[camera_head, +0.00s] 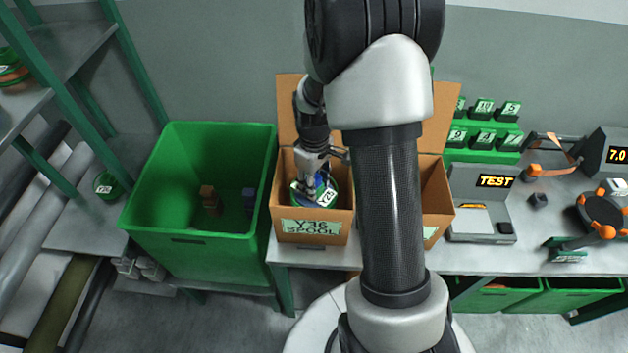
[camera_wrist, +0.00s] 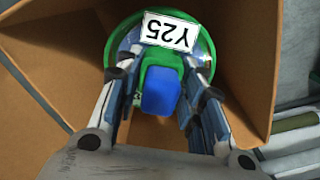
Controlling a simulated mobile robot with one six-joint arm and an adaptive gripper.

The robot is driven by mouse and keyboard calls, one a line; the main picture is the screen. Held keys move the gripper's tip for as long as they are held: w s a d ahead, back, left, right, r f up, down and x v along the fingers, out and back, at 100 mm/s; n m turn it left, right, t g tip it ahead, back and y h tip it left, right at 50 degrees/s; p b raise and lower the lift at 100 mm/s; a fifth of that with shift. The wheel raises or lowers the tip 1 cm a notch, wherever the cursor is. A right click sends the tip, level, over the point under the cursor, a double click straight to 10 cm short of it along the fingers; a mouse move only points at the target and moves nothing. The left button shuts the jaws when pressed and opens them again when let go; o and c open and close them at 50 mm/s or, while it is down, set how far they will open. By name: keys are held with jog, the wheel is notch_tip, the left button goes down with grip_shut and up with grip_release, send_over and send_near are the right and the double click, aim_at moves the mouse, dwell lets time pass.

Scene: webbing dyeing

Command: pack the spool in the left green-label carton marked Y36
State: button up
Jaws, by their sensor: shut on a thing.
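The left carton (camera_head: 310,227) is brown, its flaps are open, and its green label reads Y36 SPOOL. My gripper (camera_head: 317,183) reaches down into its mouth and is shut on the spool (camera_head: 327,195). The spool has green flanges, a blue middle part and a white tag that looks like Y25. In the wrist view my gripper's fingers (camera_wrist: 166,85) clasp the spool (camera_wrist: 160,92) from both sides, with brown carton walls around it. The spool looks tilted. Whether it touches the carton floor is hidden.
A second open carton (camera_head: 436,200) stands to the right, partly behind my arm. A large green bin (camera_head: 190,245) with small blocks stands to the left. The bench holds a TEST device (camera_head: 482,205), green numbered holders (camera_head: 482,138) and an orange-knobbed fixture (camera_head: 603,210).

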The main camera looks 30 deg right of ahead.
jog(key=shift+f+b, duration=2.8)
jog(key=shift+f, duration=1.3)
jog(key=o, duration=1.4)
